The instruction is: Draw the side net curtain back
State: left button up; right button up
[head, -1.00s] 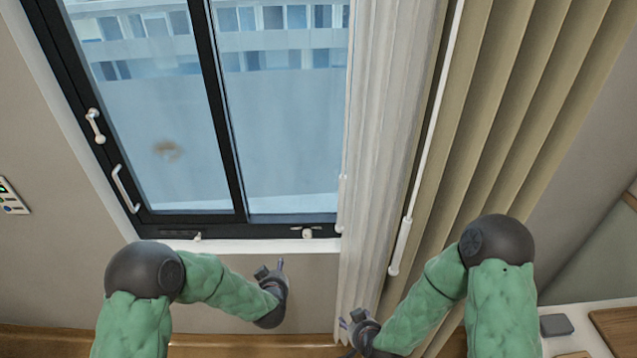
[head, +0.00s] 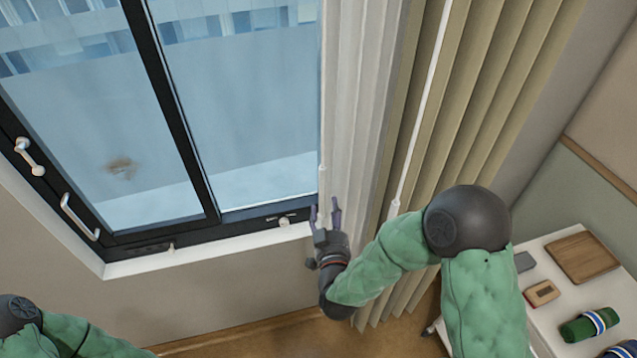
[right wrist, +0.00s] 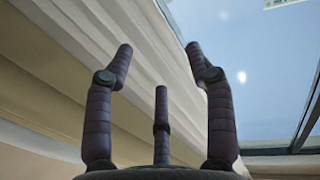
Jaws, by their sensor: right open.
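The white net curtain (head: 358,110) hangs gathered in narrow folds at the right side of the window. A thin white rod (head: 321,180) runs down its left edge. My right gripper (head: 325,207) is open and empty, fingers pointing up, in front of the lower part of the net curtain near that left edge. In the right wrist view the spread fingers (right wrist: 159,52) have nothing between them, and the pale curtain (right wrist: 150,45) rises behind them. Whether a finger touches the cloth I cannot tell. My left arm shows at the lower left; its gripper is out of view.
A beige curtain (head: 475,110) with a white wand (head: 420,110) hangs right of the net. The dark-framed window (head: 160,110) has a white sill (head: 200,248). A white bedside top (head: 545,285) at the lower right holds a board (head: 582,257) and a green roll (head: 590,325).

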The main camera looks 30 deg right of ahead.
aim_at(324, 186)
jog(key=p+x, duration=0.1)
jog(key=x, duration=0.8)
jog(key=shift+w+d+f, duration=0.1)
jog(key=shift+w, duration=0.2)
jog(key=shift+c, duration=0.3)
grip_shut()
jog(key=shift+s+d+b, duration=0.2)
jog(key=shift+d+b, duration=0.15)
jog(key=shift+d, duration=0.4)
jog(key=shift+s+d+b, duration=0.2)
jog(key=shift+d+b, duration=0.2)
jog(key=shift+d, duration=0.4)
jog(key=shift+s+d+b, duration=0.2)
jog(key=shift+d+b, duration=0.15)
jog(key=shift+d, duration=0.4)
